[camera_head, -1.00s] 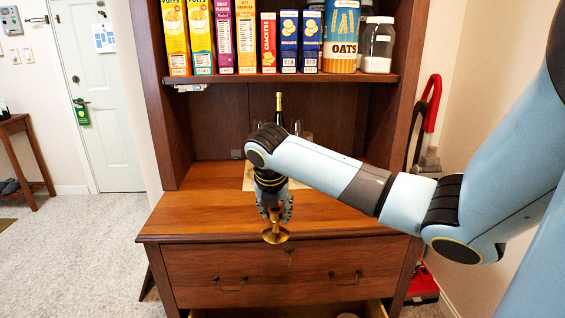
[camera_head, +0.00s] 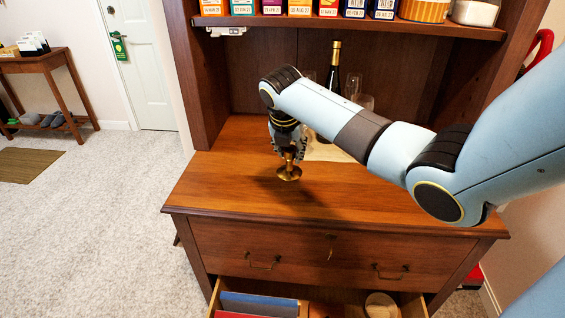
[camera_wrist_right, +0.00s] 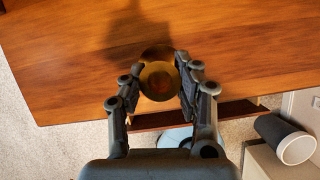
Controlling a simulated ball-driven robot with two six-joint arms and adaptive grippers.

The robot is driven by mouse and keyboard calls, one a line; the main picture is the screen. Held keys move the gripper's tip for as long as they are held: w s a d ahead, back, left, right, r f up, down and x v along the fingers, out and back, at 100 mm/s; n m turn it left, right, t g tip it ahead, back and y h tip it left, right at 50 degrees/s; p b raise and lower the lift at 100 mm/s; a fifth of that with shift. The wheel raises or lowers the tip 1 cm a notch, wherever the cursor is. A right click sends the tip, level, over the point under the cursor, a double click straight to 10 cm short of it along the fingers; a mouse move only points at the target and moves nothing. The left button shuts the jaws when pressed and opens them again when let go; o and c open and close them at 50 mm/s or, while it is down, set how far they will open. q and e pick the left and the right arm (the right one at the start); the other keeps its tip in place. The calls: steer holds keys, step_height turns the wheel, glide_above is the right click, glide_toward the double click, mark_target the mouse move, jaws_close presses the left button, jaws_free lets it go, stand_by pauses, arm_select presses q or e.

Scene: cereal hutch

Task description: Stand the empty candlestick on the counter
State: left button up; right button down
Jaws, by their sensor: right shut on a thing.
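The brass candlestick (camera_head: 289,173) is held upright in my right gripper (camera_head: 288,152), with its round base downward, over the front left part of the wooden counter (camera_head: 230,180). I cannot tell for certain whether the base touches the counter. In the right wrist view the candlestick (camera_wrist_right: 158,80) shows between the two fingers of the right gripper (camera_wrist_right: 160,92), and a dark shadow lies on the wood beyond it. The fingers are shut on its stem. The left gripper is not in view.
A dark bottle (camera_head: 333,75), glasses and a pale mat (camera_head: 330,151) are at the back of the counter, partly behind my arm. A shelf (camera_head: 345,24) with boxes hangs above. An open drawer (camera_head: 258,282) is below. The counter's left part is clear.

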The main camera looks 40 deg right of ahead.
mark_target(279, 169)
steer(key=shift+w+a+f, duration=0.4)
steer(key=shift+w+f, duration=0.05)
steer(key=shift+w, duration=0.15)
steer(key=shift+w+a+f, duration=0.35)
steer(key=shift+w+f, duration=0.1)
steer(key=shift+w, duration=0.15)
steer(key=shift+f+b, duration=0.4)
steer(key=shift+f, duration=1.55)
steer(key=shift+a+f, duration=0.1)
steer(key=c, duration=1)
jaws_free()
steer(key=shift+s, duration=0.1)
steer(key=shift+o, duration=0.2)
steer(key=p+v, duration=0.2)
steer(key=v, duration=1)
